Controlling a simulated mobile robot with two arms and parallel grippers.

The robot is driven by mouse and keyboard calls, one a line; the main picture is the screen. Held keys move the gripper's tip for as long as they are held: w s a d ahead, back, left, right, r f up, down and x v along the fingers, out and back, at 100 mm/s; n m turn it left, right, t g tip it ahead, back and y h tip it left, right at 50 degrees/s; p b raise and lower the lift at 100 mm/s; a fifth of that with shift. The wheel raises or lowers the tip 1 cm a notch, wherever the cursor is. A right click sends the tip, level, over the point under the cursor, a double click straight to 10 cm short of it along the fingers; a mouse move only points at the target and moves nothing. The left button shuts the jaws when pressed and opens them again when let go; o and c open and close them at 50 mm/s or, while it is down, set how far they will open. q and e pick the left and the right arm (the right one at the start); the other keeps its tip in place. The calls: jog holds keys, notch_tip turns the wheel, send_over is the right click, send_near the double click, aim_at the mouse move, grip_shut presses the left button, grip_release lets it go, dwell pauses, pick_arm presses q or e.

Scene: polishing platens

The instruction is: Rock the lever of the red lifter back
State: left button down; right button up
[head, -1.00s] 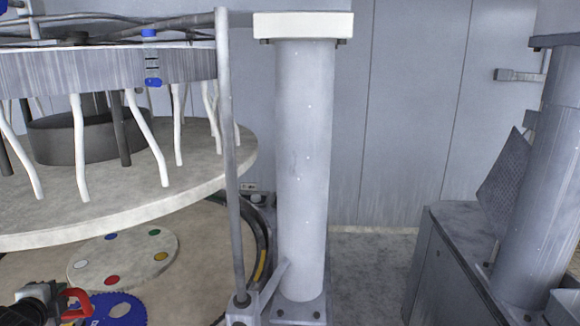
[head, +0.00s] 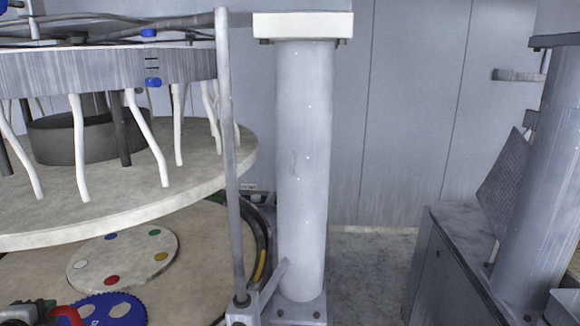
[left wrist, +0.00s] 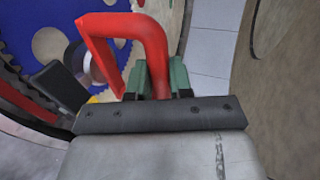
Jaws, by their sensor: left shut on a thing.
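The red lifter (left wrist: 150,35) shows in the left wrist view as a bent red handle, with a pale round part and a dark flat piece (left wrist: 62,85) beside it. I cannot tell for sure whether that dark piece is its lever. My left gripper (left wrist: 160,78) has its green fingers shut on the red handle. In the head view the red lifter (head: 68,315) is at the bottom left edge, mostly cut off, next to my left gripper (head: 35,314). Its underside is hidden. My right gripper is in neither view.
A blue toothed disc with holes (head: 112,309) lies by the lifter on the lower platen (head: 195,262). A pale disc with coloured dots (head: 122,258) lies behind it. The upper platen (head: 200,190) overhangs at left. A thin post (head: 231,150) and thick column (head: 303,170) stand right.

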pick_arm(q)
jog(key=s+d, duration=0.2)
jog(key=s, duration=0.9)
jog(key=s+d, duration=0.3)
jog(key=s, duration=0.7)
jog(key=shift+s+r, duration=0.2)
jog(key=shift+s, duration=0.15)
dwell(2.0)
